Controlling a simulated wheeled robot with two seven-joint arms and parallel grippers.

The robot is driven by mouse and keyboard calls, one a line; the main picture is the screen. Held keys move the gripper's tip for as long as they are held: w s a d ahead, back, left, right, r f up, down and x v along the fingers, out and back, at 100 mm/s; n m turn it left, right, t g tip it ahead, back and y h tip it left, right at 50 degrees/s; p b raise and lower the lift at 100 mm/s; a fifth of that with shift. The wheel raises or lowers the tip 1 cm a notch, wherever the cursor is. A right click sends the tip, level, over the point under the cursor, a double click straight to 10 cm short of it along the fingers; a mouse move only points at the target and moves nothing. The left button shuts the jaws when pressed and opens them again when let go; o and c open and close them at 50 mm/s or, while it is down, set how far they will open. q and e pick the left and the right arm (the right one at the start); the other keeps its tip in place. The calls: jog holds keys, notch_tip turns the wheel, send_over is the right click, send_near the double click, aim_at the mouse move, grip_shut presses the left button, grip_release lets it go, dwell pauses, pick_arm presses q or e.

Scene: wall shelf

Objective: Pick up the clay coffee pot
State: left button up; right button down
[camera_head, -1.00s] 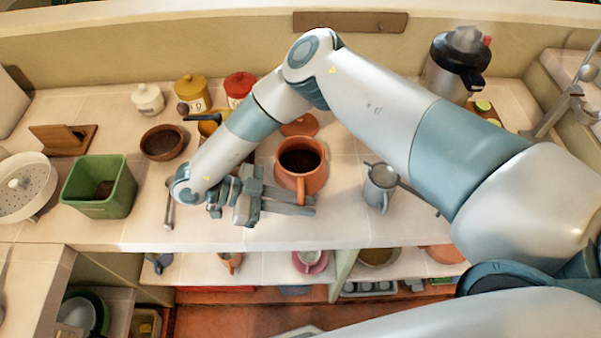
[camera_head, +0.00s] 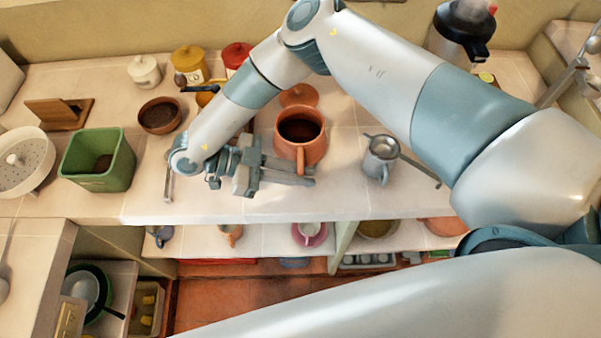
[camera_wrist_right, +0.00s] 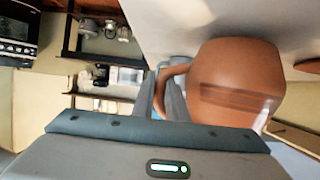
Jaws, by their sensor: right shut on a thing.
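The clay coffee pot (camera_head: 313,150) is an orange-brown round pot with an open, dark mouth. It stands upright on the tiled counter, its looped handle toward the front edge. My right gripper (camera_head: 300,173) reaches in from the left at the front of the pot. Its fingers are shut on the handle. In the right wrist view the pot (camera_wrist_right: 235,85) appears sideways and close. There the handle (camera_wrist_right: 164,82) passes between the fingers of the right gripper (camera_wrist_right: 168,98). My left gripper is not in view.
A clay lid (camera_head: 298,95) lies behind the pot. A grey metal pitcher (camera_head: 380,160) stands to its right. A green bin (camera_head: 97,162), a brown bowl (camera_head: 160,115) and several lidded jars are left. A lower shelf (camera_head: 270,240) with cups runs below the counter's front edge.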

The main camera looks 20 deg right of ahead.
aim_at(300, 168)
jog(key=shift+r+b, duration=0.9)
jog(key=shift+r, duration=0.85)
jog(key=s+d+r+b, duration=0.4)
jog(key=s+d+r, duration=0.3)
jog(key=s+d, duration=0.1)
jog(key=shift+s, duration=0.2)
jog(key=c, duration=2.4)
grip_release()
grip_shut()
jog(key=shift+s+a, duration=0.1)
jog(key=shift+a, duration=0.05)
